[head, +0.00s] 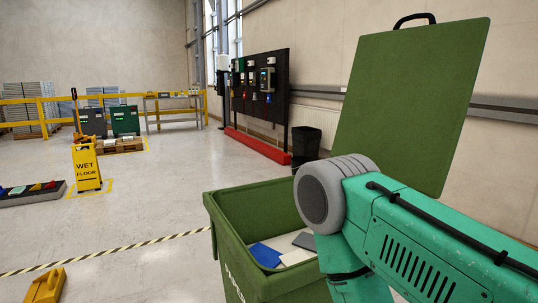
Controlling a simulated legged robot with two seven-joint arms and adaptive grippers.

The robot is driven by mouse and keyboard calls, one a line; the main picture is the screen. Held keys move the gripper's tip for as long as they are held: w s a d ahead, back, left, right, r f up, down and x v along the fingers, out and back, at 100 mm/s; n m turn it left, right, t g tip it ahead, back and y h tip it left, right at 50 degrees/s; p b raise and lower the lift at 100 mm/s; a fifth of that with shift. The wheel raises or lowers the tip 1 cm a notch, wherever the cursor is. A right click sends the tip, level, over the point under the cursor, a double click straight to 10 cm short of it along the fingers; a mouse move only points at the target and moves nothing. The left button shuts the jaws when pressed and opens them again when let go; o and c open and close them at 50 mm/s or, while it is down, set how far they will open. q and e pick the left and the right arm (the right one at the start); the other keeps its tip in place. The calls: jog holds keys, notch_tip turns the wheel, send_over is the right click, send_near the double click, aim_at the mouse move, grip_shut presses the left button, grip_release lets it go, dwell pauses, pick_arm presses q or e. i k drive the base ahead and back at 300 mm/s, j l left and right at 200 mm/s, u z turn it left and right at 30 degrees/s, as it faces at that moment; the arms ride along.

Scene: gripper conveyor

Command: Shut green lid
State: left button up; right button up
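The green lid (405,95) stands open, raised upright above the back right of the green bin (222,243). A black handle (414,19) sits on its top edge. The bin is open, and flat blue, white and grey items lie inside it. My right arm, teal with a grey joint, comes in from the right and crosses in front of the bin and the lid's lower part. It hides the bin's right side. Neither gripper shows in the head view, so whether one touches the lid or bin cannot be seen.
A yellow object (46,287) lies at the lower left. A black waste bin (306,144) stands by the wall behind.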

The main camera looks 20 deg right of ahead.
aim_at(408, 95)
jog(key=l+z, duration=0.15)
jog(key=l, duration=1.3)
jog(key=i+l+z, duration=0.1)
jog(key=l, duration=1.35)
